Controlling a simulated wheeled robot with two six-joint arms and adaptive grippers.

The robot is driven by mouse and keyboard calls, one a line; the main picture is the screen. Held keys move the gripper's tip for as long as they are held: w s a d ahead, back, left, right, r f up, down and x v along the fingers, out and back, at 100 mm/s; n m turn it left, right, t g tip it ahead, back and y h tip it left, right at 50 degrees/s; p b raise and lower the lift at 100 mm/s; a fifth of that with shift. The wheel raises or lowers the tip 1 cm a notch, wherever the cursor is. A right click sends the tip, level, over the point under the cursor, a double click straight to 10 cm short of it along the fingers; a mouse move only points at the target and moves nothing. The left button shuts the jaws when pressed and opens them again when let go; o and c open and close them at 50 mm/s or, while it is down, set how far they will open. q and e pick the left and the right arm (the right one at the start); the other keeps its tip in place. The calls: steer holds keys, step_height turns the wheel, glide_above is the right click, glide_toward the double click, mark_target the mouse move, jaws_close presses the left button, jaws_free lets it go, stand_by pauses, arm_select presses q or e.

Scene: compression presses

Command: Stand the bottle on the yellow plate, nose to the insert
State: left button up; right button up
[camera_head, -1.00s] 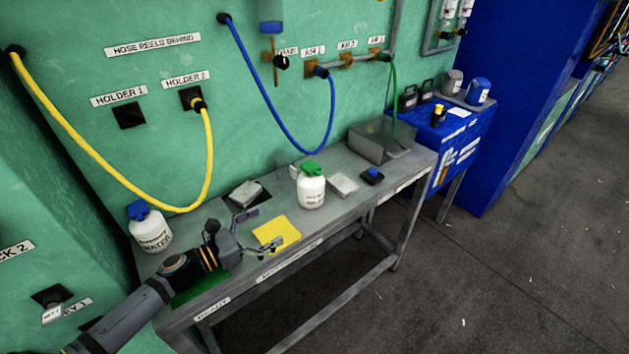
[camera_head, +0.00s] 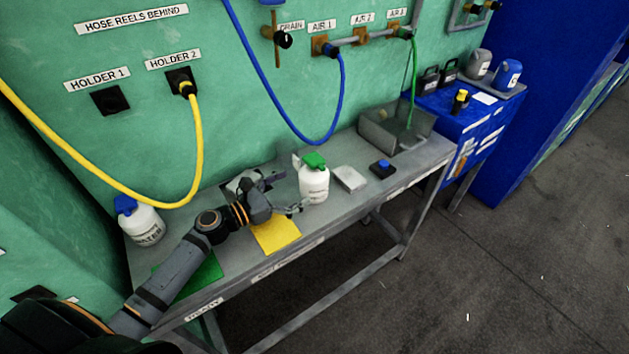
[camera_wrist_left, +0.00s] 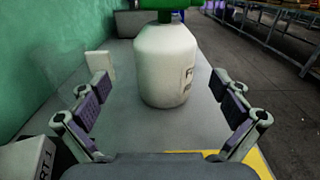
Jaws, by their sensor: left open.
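The white bottle with a green cap (camera_head: 314,184) stands upright on the grey bench, to the right of the yellow plate (camera_head: 277,235). My left gripper (camera_head: 288,193) is open and low over the bench, just left of the bottle. In the left wrist view the bottle (camera_wrist_left: 165,68) stands ahead, between the lines of the two spread fingers, which do not touch it. A corner of the yellow plate (camera_wrist_left: 258,166) shows at lower right there. The bottle's nose is not clear, and I cannot tell which thing is the insert. The right gripper is not in view.
A white bottle with a blue cap (camera_head: 139,221) stands at the bench's left end by a green plate (camera_head: 208,272). A pale upright plate (camera_wrist_left: 100,66) stands left of the bottle. A pale block (camera_head: 349,179) and a dark blue-topped item (camera_head: 382,168) lie to the right.

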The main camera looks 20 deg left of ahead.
mark_target(314, 179)
arm_select(q)
steer(key=shift+w+d+r, duration=0.1)
steer(key=shift+w+d, duration=0.2)
steer(key=shift+d, duration=0.05)
steer(key=p+x, duration=0.1)
steer(key=x, duration=0.4)
steer(key=shift+s+d, duration=0.15)
steer(key=shift+d, duration=0.05)
steer(key=shift+a, duration=0.1)
steer(key=shift+c, duration=1.1)
steer(key=c, duration=1.3)
steer(key=shift+c, duration=0.2)
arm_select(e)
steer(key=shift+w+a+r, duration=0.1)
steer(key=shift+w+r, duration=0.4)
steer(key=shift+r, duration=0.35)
